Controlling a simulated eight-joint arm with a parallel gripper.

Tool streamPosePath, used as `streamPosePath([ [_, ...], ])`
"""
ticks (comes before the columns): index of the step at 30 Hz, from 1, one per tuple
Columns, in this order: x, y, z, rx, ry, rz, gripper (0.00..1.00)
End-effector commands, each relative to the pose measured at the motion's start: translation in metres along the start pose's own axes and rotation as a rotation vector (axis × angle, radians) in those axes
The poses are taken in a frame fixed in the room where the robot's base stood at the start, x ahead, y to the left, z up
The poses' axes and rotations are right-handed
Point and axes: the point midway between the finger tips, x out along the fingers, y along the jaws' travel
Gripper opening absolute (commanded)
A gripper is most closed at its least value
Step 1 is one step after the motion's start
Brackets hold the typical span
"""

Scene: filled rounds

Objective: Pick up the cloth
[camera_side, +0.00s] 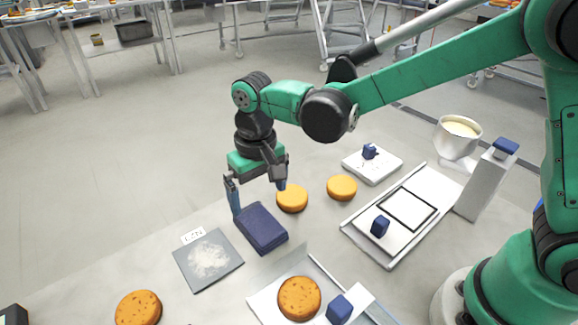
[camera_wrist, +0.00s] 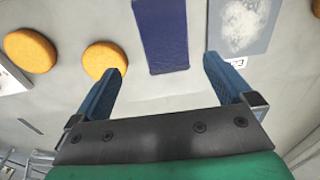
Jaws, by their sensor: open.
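The cloth (camera_side: 262,228) is a dark blue folded rectangle lying on the pale table, between a grey floured mat and the orange rounds. In the wrist view the cloth (camera_wrist: 160,36) shows at the top, between and beyond my two fingertips. My gripper (camera_side: 259,201) is open, with blue fingers pointing down at the cloth's far edge. In the wrist view my gripper (camera_wrist: 163,66) is empty, its fingers spread wider than the cloth. I cannot tell from the side view whether a fingertip touches the cloth.
The floured mat (camera_side: 208,261) lies left of the cloth. Orange rounds (camera_side: 292,199) and (camera_side: 341,188) sit close on the right. A metal tray (camera_side: 262,297) with another round is in front. A rail tray (camera_side: 392,262), white scale (camera_side: 385,176) and pot (camera_side: 457,148) stand further right.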

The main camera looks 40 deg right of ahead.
Motion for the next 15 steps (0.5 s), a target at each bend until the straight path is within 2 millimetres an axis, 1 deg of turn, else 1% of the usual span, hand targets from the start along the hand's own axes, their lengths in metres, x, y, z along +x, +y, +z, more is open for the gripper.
streamPosePath([
  [1, 0.005, -0.004, -0.001, -0.001, -0.013, 0.005, 1.00],
  [4, 0.012, -0.008, -0.001, 0.000, -0.027, 0.011, 1.00],
  [8, 0.026, -0.008, -0.001, 0.001, -0.030, 0.012, 1.00],
  [12, 0.046, -0.007, 0.000, 0.001, -0.029, 0.011, 1.00],
  [15, 0.057, -0.007, 0.000, 0.001, -0.028, 0.011, 1.00],
])
